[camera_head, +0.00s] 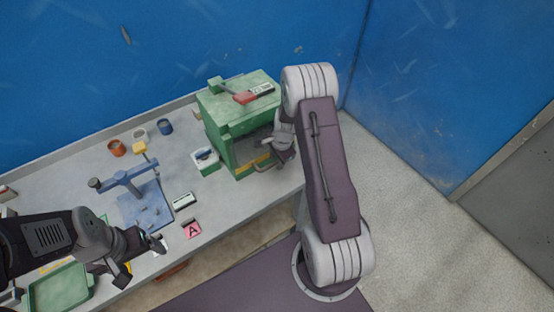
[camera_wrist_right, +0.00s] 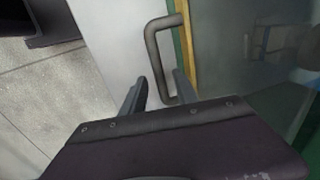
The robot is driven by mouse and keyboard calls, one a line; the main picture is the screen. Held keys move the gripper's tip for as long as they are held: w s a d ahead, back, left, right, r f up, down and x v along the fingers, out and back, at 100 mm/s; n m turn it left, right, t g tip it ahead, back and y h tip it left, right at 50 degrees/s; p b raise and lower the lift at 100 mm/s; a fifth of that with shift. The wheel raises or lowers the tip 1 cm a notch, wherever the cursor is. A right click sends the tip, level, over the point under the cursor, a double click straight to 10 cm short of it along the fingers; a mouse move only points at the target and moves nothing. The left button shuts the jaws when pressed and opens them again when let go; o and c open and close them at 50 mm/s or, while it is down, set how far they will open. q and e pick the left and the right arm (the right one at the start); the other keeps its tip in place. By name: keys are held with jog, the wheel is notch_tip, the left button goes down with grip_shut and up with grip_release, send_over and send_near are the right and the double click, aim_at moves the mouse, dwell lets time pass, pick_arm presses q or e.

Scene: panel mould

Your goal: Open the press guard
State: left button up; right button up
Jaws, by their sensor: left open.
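The press (camera_head: 222,117) is a green box at the right end of the bench. Its guard (camera_wrist_right: 235,70) is a see-through panel with a yellow edge strip and a grey bar handle (camera_wrist_right: 152,55); the handle also shows low on the press front in the head view (camera_head: 262,167). My right gripper (camera_wrist_right: 160,92) is open, with one finger on each side of the handle's near end; I cannot tell whether either touches it. In the head view my right wrist covers part of the press front. My left gripper (camera_head: 158,244) is open and empty over the bench's front edge.
On the grey bench (camera_head: 85,165) stand a blue fixture (camera_head: 142,205), a green-and-white box (camera_head: 205,160), a pink card marked A (camera_head: 192,229), several small cups and a green tray (camera_head: 62,287). A blue wall (camera_head: 150,40) closes the back.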

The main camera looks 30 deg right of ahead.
grip_shut()
dwell(1.3)
